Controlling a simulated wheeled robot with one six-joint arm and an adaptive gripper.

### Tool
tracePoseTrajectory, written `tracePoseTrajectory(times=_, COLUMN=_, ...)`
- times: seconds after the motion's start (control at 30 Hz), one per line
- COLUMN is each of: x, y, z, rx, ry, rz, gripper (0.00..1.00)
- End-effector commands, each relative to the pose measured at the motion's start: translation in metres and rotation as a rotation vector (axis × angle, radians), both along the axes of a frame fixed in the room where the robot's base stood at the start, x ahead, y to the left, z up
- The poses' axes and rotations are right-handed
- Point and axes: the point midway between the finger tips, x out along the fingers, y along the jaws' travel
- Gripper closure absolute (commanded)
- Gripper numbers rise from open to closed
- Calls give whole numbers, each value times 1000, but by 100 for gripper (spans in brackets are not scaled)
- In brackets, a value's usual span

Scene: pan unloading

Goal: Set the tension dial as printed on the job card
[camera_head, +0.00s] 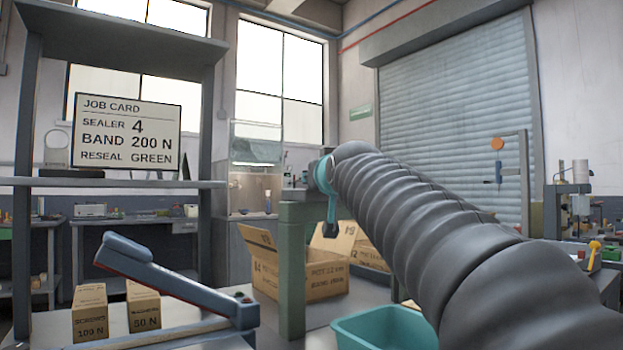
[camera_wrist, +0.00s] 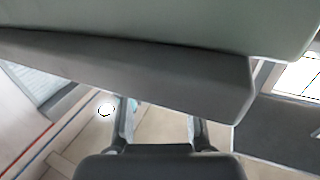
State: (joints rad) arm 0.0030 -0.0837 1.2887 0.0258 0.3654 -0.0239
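The job card (camera_head: 127,133) hangs on the shelf rack in the head view. It reads sealer 4, band 200 N, reseal green. A blue-grey lever tool (camera_head: 172,282) lies slanted on the bench at lower left, with a small dark knob (camera_head: 240,296) near its right end. No dial scale is readable. My gripper (camera_wrist: 160,122) shows two dark fingers apart in the wrist view, with nothing seen between them. Their tips reach up to a large grey slab (camera_wrist: 140,75) that fills the upper part; I cannot tell whether they touch it. In the head view my arm largely hides the gripper.
Boxes marked 100 N (camera_head: 90,312) and 50 N (camera_head: 143,305) stand by the lever tool. A green-grey post (camera_head: 291,265) rises mid-picture. Open cardboard boxes (camera_head: 312,280) lie behind it. A teal bin (camera_head: 385,328) sits at the front. Shelf uprights (camera_head: 207,130) frame the left.

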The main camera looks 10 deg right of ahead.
Motion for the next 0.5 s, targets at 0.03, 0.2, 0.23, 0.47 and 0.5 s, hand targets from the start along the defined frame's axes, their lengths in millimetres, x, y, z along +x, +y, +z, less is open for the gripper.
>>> tracePoseTrajectory(times=0.03, x=0, y=0, z=0, rx=0, ry=-1, rz=0, gripper=59)
tracePoseTrajectory(times=0.2, x=0, y=0, z=0, rx=0, ry=0, rz=0, gripper=42)
tracePoseTrajectory(times=0.23, x=0, y=0, z=0, rx=0, ry=0, rz=0, gripper=42)
tracePoseTrajectory(times=0.47, x=-2, y=0, z=0, rx=0, ry=0, rz=0, gripper=42)
tracePoseTrajectory(times=0.5, x=-5, y=0, z=0, rx=0, ry=0, rz=0, gripper=42)
